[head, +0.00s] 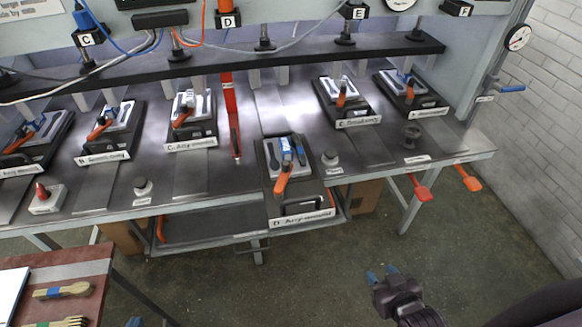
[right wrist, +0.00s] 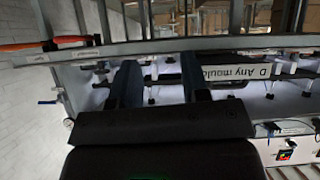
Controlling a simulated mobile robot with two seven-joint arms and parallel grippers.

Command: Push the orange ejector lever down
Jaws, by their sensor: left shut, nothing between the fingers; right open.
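The orange lever (head: 468,178) sticks out from the right front edge of the press bench, with a red lever (head: 420,190) to its left. In the right wrist view, which is upside down, the orange lever (right wrist: 20,46) is at the far left beside the red lever (right wrist: 72,39). My right gripper (head: 383,275) is open and empty, low in front of the bench and apart from both levers. Its two fingers (right wrist: 160,80) show in the right wrist view. My left gripper (head: 135,322) is shut; only its blue tip shows at the bottom edge.
Several moulds with orange handles stand on the bench (head: 240,90). The floor (head: 480,250) below the levers is clear.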

